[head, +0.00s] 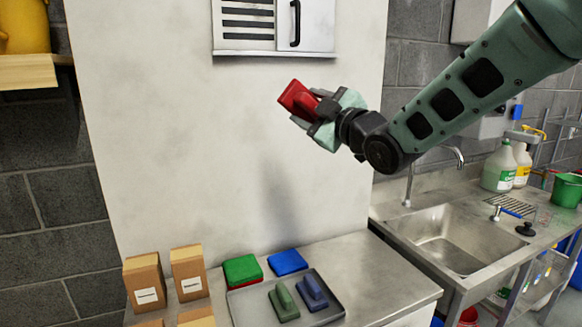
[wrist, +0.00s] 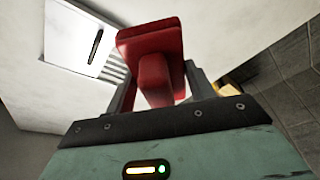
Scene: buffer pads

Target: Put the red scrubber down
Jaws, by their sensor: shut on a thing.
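The red scrubber (head: 298,99) is held in my gripper (head: 313,108), high in the air in front of the white wall panel. In the wrist view the red scrubber (wrist: 150,62) sits between the two fingers, its handle toward the gripper body. My gripper (wrist: 152,90) is shut on it. Below, on the counter, a grey tray (head: 247,308) holds a green scrubber (head: 284,302) and a blue scrubber (head: 312,292). A green pad (head: 242,269), with red showing under it, and a blue pad (head: 287,262) lie at the tray's back edge.
Several cardboard boxes (head: 145,282) stand left of the tray. The metal counter (head: 385,275) is clear to the right of the tray. A sink (head: 450,238) with a faucet and bottles (head: 498,168) is at the right. A vented cabinet (head: 305,25) hangs on the wall above.

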